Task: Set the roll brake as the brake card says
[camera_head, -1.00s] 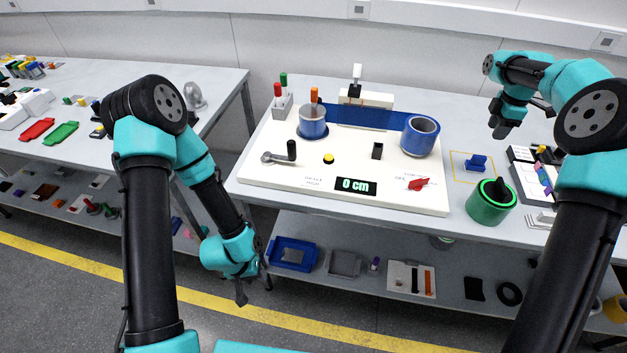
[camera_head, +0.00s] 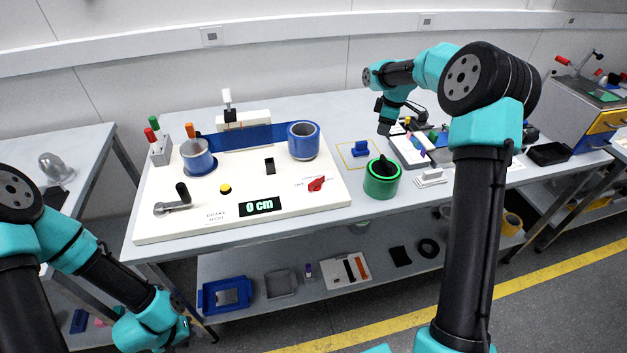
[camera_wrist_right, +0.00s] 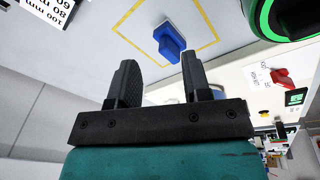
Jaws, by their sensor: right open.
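The white winding board (camera_head: 225,225) lies on the table. On it are a red pointer knob (camera_head: 316,184) beside small print, a display (camera_head: 260,206) reading "0 cm", a yellow button (camera_head: 224,189) and a black-handled crank (camera_head: 174,201). A blue web (camera_head: 250,137) runs between a left roll (camera_head: 198,158) and a right roll (camera_head: 303,141). I cannot make out a brake card. My right gripper (camera_head: 384,125) is open and empty, right of the board; in the right wrist view, its fingers (camera_wrist_right: 158,72) are apart. My left fingers are outside the bottom edge of the head view.
A blue block (camera_head: 359,148) sits in a yellow outline, near a green-black cylinder (camera_head: 382,178). A grey tray of parts (camera_head: 409,151) lies to the right. A holder with colored handles (camera_head: 159,152) stands at the board's left. The lower shelf holds a blue tray (camera_head: 202,297).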

